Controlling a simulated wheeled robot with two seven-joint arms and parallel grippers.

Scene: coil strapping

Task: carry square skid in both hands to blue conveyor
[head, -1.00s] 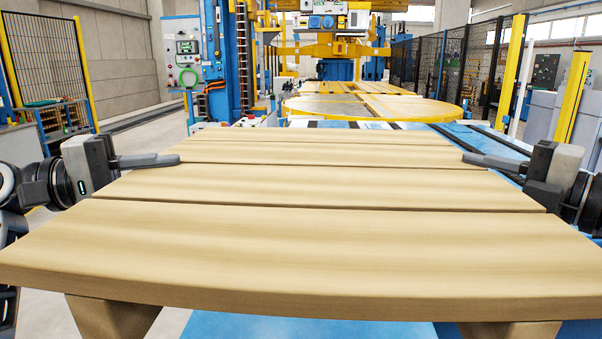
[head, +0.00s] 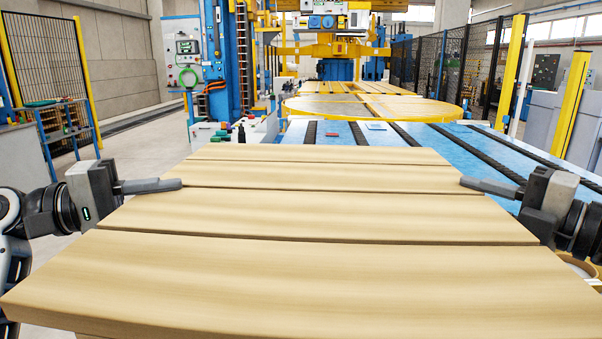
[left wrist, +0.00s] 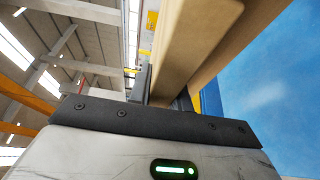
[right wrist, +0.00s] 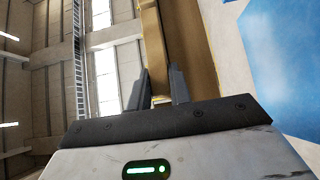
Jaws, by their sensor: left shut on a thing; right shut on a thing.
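The square skid (head: 310,215), pale wooden boards with narrow gaps, fills the lower middle of the head view, roughly level. My left gripper (head: 150,186) is shut on its left edge and my right gripper (head: 490,187) is shut on its right edge. In the left wrist view the skid's wood (left wrist: 190,45) runs up from between the fingers. In the right wrist view a skid board (right wrist: 155,55) passes between the fingers. The blue conveyor (head: 465,150), with dark chain strips, lies beyond and to the right of the skid. Whether the skid's underside touches anything is hidden.
A round yellow-rimmed table (head: 375,108) stands beyond the conveyor, under yellow machinery. A blue column (head: 215,65) and a white bench (head: 222,133) with small items stand left of it. Black mesh fencing (head: 450,70) runs along the right. Floor is clear at left.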

